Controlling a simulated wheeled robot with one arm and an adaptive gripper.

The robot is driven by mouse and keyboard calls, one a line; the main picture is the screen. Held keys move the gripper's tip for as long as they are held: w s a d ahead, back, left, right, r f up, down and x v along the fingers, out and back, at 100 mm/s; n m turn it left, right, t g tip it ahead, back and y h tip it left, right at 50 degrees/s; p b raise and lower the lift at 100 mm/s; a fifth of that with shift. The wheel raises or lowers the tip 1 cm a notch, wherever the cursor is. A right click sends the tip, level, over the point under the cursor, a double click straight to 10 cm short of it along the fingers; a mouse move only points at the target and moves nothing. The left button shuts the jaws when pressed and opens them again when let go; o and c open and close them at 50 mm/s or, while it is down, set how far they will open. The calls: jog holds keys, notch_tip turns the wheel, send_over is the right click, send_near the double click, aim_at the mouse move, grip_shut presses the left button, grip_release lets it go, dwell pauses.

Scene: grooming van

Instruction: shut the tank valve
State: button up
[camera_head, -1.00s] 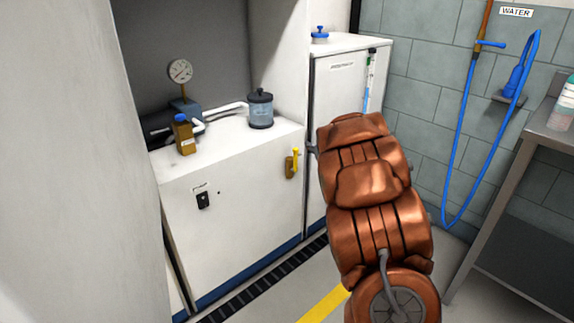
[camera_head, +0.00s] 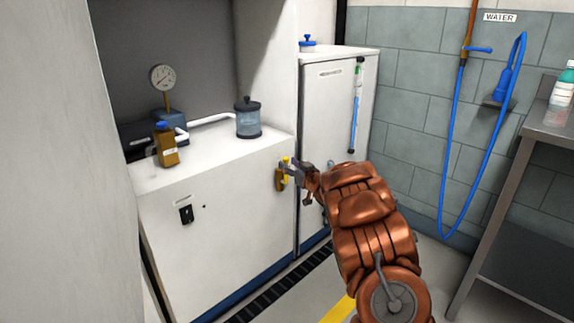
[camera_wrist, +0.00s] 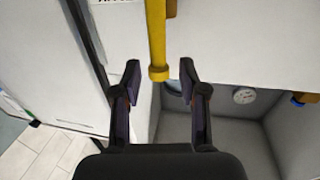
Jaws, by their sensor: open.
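The tank valve (camera_head: 279,177) is a yellow-brass body with a yellow lever, on the front right of the white cabinet in the head view. Its yellow lever (camera_wrist: 156,40) shows large in the wrist view, with its rounded end between my fingertips. My gripper (camera_head: 291,170) is at the valve, coming from the right. In the wrist view my gripper (camera_wrist: 160,80) is open, one finger on each side of the lever's end, with a gap on both sides. The valve's body is out of sight in the wrist view.
A taller white cabinet (camera_head: 325,110) stands behind my arm. A blue hose (camera_head: 447,175) hangs on the tiled wall. A steel table (camera_head: 535,125) stands at right.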

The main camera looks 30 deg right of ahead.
jog(key=shift+w+f, duration=0.1)
jog(key=shift+w, duration=1.35)
grip_shut()
jog(key=shift+d, duration=0.1)
